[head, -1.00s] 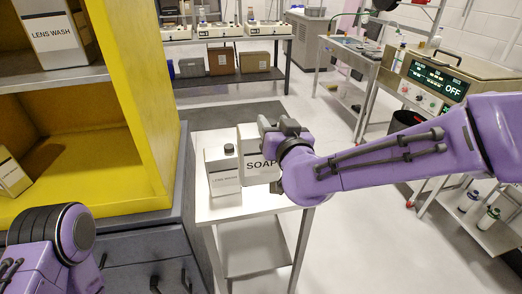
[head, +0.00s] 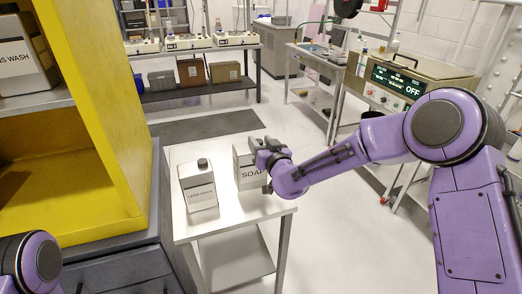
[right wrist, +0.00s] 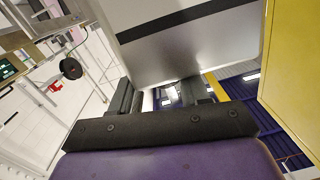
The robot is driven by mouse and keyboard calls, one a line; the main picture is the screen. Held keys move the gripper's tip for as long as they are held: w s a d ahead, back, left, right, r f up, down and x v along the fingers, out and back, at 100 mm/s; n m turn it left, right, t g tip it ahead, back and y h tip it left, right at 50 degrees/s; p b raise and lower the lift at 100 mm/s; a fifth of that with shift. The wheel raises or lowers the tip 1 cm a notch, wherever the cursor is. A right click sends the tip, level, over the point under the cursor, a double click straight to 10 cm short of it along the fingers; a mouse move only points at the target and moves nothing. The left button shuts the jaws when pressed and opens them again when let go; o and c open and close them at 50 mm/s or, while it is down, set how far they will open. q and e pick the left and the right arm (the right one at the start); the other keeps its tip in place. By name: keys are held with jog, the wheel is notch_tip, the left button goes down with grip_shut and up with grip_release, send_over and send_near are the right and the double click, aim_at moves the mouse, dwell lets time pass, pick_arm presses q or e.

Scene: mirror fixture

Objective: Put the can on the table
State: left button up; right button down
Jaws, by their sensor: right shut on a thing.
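A pale rectangular can labelled SOAP (head: 246,178) is at the right part of the white table (head: 222,222) in the head view. My right gripper (head: 268,156) is shut on it near its top right side. I cannot tell whether its base touches the tabletop or hangs just above it. In the right wrist view the can (right wrist: 190,50) fills the upper middle, pale with a dark band, beyond the dark fingers. Part of my left arm shows at the bottom left of the head view, but its gripper is out of view.
A LENS WASH can (head: 199,188) with a dark cap stands upright on the table, left of the SOAP can with a small gap. A yellow shelf (head: 110,120) rises close on the left. The table's front strip is clear.

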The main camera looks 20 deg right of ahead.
notch_tip(320, 180, down, 2)
jog(key=shift+f, duration=0.25)
jog(key=c, duration=0.5)
grip_release()
jog(key=shift+s+f, duration=0.1)
jog(key=shift+f, duration=0.05)
